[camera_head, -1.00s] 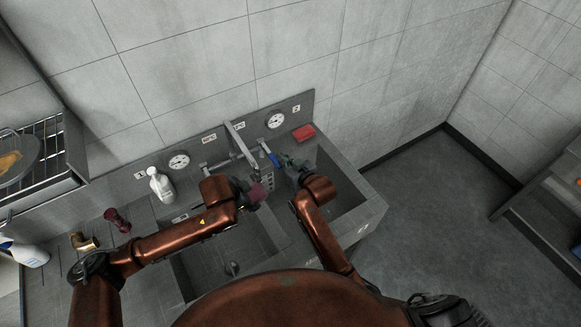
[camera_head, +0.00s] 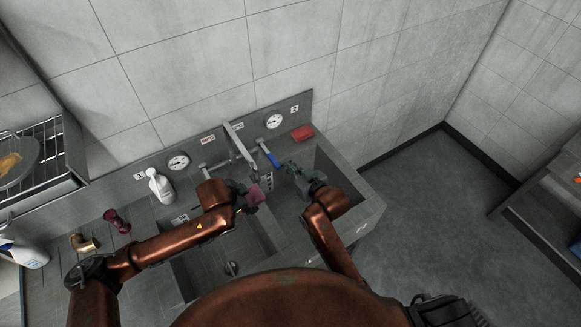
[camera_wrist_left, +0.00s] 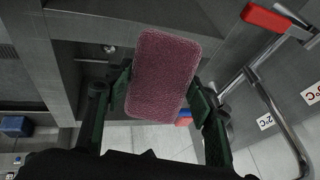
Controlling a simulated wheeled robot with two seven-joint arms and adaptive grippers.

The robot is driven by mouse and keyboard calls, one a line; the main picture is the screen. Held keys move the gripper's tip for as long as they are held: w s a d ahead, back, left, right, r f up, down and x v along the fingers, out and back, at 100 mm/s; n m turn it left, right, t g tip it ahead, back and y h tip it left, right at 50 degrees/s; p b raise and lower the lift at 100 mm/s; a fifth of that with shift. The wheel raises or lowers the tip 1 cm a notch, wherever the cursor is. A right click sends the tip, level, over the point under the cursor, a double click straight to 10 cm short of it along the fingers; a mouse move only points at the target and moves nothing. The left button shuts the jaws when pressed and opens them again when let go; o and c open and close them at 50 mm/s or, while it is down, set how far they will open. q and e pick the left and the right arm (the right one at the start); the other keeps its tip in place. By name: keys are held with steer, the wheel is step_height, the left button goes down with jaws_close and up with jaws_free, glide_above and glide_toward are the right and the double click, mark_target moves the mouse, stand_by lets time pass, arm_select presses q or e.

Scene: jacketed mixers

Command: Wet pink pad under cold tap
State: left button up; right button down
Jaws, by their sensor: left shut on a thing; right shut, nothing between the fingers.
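The pink pad (camera_head: 254,192) is held in my left gripper (camera_head: 250,198), below the end of the tap spout (camera_head: 242,148). In the left wrist view the pad (camera_wrist_left: 163,75) sits between the two fingers of the left gripper (camera_wrist_left: 160,92). The blue tap lever (camera_head: 269,155) is to the right of the spout and points outward from the wall. My right gripper (camera_head: 292,169) is shut and empty, just right of the lever and apart from it. I cannot make out whether water runs from the spout.
Two sink basins lie below, the left one with a drain (camera_head: 232,268). A white bottle (camera_head: 160,185) and a dark red object (camera_head: 117,220) stand left. A red lever (camera_wrist_left: 270,18) shows in the left wrist view.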

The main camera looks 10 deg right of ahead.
arm_select(q)
steer(key=s+a+p, duration=0.3)
steer(key=s+a, duration=0.1)
steer(key=s, duration=0.2)
steer(key=shift+p, duration=0.35)
steer(key=shift+w+a, duration=0.1)
steer(key=shift+r, duration=0.1)
stand_by(1.1)
steer(key=s+a+r+p, duration=0.3)
steer(key=s+r+p, duration=0.1)
steer(key=p, duration=0.2)
steer(key=shift+p, duration=0.3)
stand_by(1.2)
